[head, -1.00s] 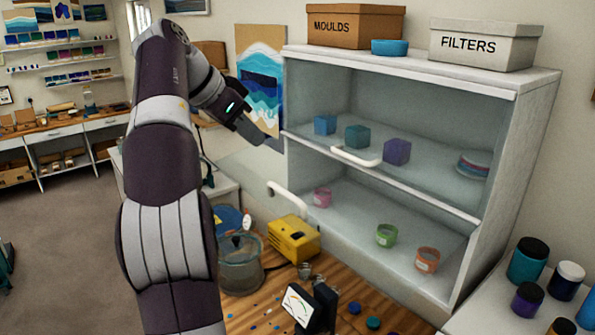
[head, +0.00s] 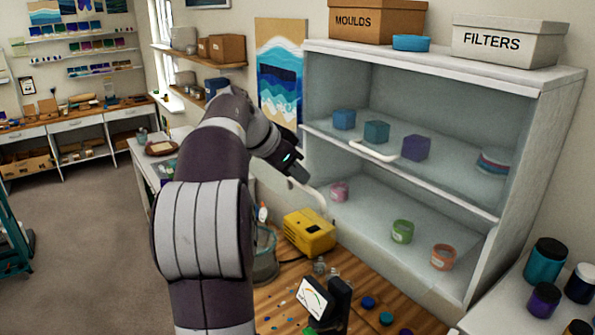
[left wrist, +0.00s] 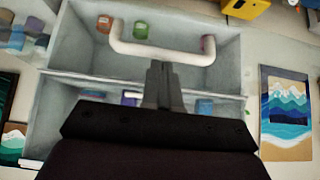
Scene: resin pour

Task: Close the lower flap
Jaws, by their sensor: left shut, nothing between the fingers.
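The white cabinet (head: 560,110) stands at the right with two open-looking compartments. The lower flap's white bar handle (head: 319,203) stands out at the left of the lower compartment. It also looms across the left wrist view (left wrist: 160,53), which shows the cabinet upside down. The flap's panel is see-through, so its exact angle is hard to tell. My left gripper (head: 301,176) is shut and empty, its tips just above the handle in the head view. In the left wrist view its fingers (left wrist: 163,72) point at the handle's bar; contact cannot be told. My right gripper is not in view.
Another white handle (head: 373,150) sits at the upper compartment's bottom edge. Blue, teal and purple blocks are above; pink, green and orange cups (head: 443,257) are below. A yellow box (head: 309,231) and a meter (head: 317,299) stand on the wooden bench before the cabinet.

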